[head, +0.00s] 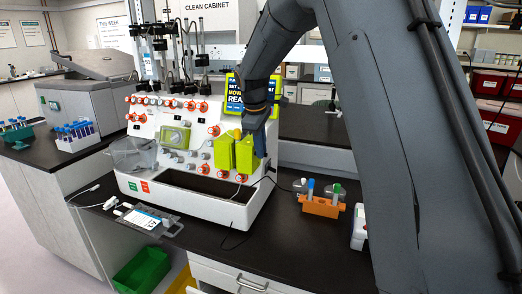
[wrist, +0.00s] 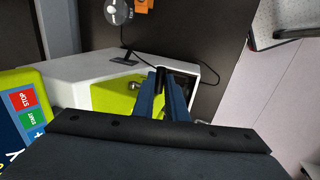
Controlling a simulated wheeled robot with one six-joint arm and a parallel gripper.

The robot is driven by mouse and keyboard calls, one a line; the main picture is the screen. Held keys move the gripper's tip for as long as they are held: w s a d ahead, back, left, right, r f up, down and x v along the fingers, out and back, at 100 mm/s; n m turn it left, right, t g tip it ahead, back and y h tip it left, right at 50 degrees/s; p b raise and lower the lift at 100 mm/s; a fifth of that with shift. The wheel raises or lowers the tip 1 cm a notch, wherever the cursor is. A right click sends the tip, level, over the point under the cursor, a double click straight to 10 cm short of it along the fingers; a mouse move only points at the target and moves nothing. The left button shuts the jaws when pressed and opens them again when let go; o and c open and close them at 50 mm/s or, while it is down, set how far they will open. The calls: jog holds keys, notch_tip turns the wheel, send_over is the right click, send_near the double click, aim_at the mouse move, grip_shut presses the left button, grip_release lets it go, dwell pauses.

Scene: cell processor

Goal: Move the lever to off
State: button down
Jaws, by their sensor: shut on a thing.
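The white cell processor (head: 200,140) stands on the dark bench in the head view, with lime-green parts on its front. My gripper (head: 260,145) is at its right end, beside the green blocks. In the wrist view the two blue fingers of my gripper (wrist: 165,92) are closed together at the machine's white and green side. A short black piece (wrist: 160,77), which looks like the lever, sits between the fingertips. The fingers hide most of it. The lever cannot be made out in the head view, and its on or off position cannot be read.
A screen (head: 236,92) stands behind my gripper; it also shows in the wrist view (wrist: 22,115). An orange rack with tubes (head: 321,206) stands on the bench to the right. A black cable runs across the bench nearby. A clear tray (head: 145,218) lies at the front.

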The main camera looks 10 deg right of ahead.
notch_tip(320, 180, down, 7)
jog(key=t+h+b, duration=0.6)
jog(key=t+b, duration=0.3)
jog(key=b, duration=3.1)
jog(key=shift+t+b, duration=0.3)
jog(key=shift+b, duration=0.05)
jog(key=shift+f+t+h+b, duration=0.15)
jog(key=shift+t+h+b, duration=0.4)
jog(key=shift+b, duration=1.25)
jog(key=c, duration=1.8)
grip_release()
jog(key=shift+o, duration=0.2)
